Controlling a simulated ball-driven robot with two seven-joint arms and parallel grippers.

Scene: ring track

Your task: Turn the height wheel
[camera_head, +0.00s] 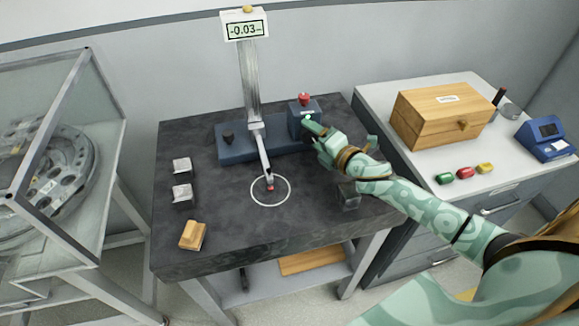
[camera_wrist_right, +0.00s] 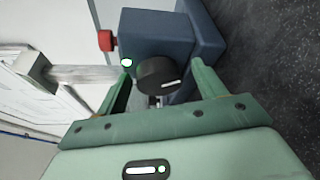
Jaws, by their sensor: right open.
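The height gauge (camera_head: 249,85) stands on a dark stone table, with a readout (camera_head: 244,30) showing about -0.03. A blue block (camera_head: 303,112) on its base carries a red button (camera_head: 304,98) and a lit green lamp. In the right wrist view, a black wheel (camera_wrist_right: 157,77) with a white mark sits on the face of the blue block (camera_wrist_right: 157,35). My right gripper (camera_head: 314,131) is open, its green fingers on either side of this wheel in the wrist view (camera_wrist_right: 161,66). I cannot tell whether they touch it. In the head view the gripper mostly hides the wheel. My left gripper is not in view.
A second black knob (camera_head: 228,137) sits on the blue base's left end. The probe tip is over a white circle (camera_head: 270,190). Metal blocks (camera_head: 182,193) and a wooden block (camera_head: 193,235) lie at left. A cabinet at right holds a wooden box (camera_head: 440,115).

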